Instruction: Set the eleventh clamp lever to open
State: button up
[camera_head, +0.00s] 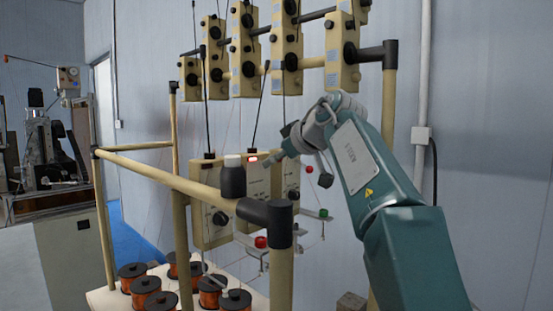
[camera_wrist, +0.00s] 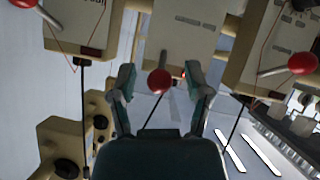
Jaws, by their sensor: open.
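In the wrist view, a clamp lever with a red ball knob (camera_wrist: 159,81) hangs from the middle cream box (camera_wrist: 182,32). The knob appears between the two spread fingers of my gripper (camera_wrist: 157,74), with a gap visible on each side. My gripper is open; depth between it and the knob is hard to judge. Similar levers show on the neighbouring boxes, with a red knob at the right (camera_wrist: 302,63) and one at the top left (camera_wrist: 24,3). No numbering is readable to tell which is the eleventh. In the head view, my gripper (camera_head: 300,158) is beside the lower cream boxes (camera_head: 257,188).
A beige pipe frame (camera_head: 180,184) with a dark corner joint (camera_head: 268,215) stands in front of the boxes. Copper wire spools (camera_head: 145,290) stand below. Upper cream tensioner boxes (camera_head: 342,50) hang above. Thin wires and dark rods run between them. A wall lies behind.

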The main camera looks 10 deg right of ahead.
jog(key=v, duration=1.1)
jog(key=shift+s, duration=0.4)
jog(key=shift+r, duration=0.15)
